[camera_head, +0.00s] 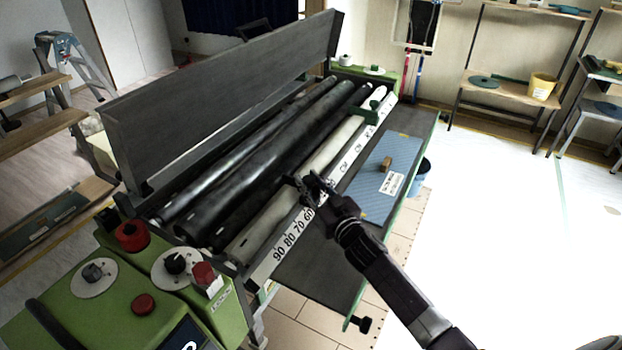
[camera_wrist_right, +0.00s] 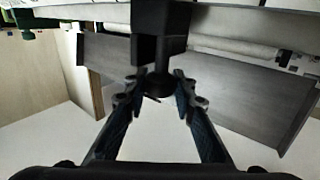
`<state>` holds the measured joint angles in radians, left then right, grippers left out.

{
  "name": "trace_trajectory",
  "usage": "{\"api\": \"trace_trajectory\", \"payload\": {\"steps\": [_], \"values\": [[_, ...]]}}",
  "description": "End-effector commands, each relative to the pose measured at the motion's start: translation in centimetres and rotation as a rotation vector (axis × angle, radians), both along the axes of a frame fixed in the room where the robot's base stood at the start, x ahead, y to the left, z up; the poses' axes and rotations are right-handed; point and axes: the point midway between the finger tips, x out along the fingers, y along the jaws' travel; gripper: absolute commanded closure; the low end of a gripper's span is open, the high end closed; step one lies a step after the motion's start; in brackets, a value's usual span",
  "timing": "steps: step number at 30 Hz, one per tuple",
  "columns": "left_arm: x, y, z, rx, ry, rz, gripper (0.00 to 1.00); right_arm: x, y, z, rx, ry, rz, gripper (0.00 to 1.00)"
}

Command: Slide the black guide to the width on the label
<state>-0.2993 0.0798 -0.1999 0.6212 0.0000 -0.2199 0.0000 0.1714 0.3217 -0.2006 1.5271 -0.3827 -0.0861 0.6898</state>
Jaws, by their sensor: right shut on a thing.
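The black guide (camera_wrist_right: 160,45) shows in the wrist view as a dark block with a round knob below it. My right gripper (camera_wrist_right: 161,84) has its two fingers on either side of that knob, shut on it. In the head view my right gripper (camera_head: 312,188) is at the white scale rail (camera_head: 285,235), just past the printed 60, and it covers most of the guide. The numbers 90, 80, 70 and 60 are readable on the rail. The white label (camera_head: 391,184) lies on a blue patterned sheet (camera_head: 372,197); its print is too small to read. My left gripper is not in view.
A green guide (camera_head: 364,113) sits farther along the rail. Dark rollers (camera_head: 260,155) and a raised grey cover (camera_head: 225,95) lie behind it. A small brown block (camera_head: 386,164) rests on the sheet. The green control housing (camera_head: 150,290) with knobs is at lower left.

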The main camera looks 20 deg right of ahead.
Motion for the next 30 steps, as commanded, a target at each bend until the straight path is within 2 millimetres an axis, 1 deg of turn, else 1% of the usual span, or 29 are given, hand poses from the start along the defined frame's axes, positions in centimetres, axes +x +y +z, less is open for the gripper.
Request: {"api": "trace_trajectory", "payload": {"steps": [1, 5, 13, 17, 20, 30], "values": [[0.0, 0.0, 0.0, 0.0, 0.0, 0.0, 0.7, 0.0, -0.1, -0.1, -0.004, 0.0, -0.001, 0.73], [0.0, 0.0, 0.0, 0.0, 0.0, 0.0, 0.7, 0.0, -0.1, 0.0, -0.003, 0.001, -0.001, 0.58], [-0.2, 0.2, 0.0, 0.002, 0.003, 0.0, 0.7, 0.0, -0.1, 0.0, -0.002, 0.0, -0.001, 0.58], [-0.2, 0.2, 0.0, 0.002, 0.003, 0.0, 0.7, -0.7, -0.2, -0.1, -0.002, 0.001, -0.002, 0.58], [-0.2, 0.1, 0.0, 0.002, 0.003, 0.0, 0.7, -2.0, -0.4, -0.1, -0.002, 0.002, -0.001, 0.58], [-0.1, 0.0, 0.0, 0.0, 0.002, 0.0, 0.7, -8.6, -1.1, -0.2, -0.002, 0.003, -0.001, 0.58]]}}
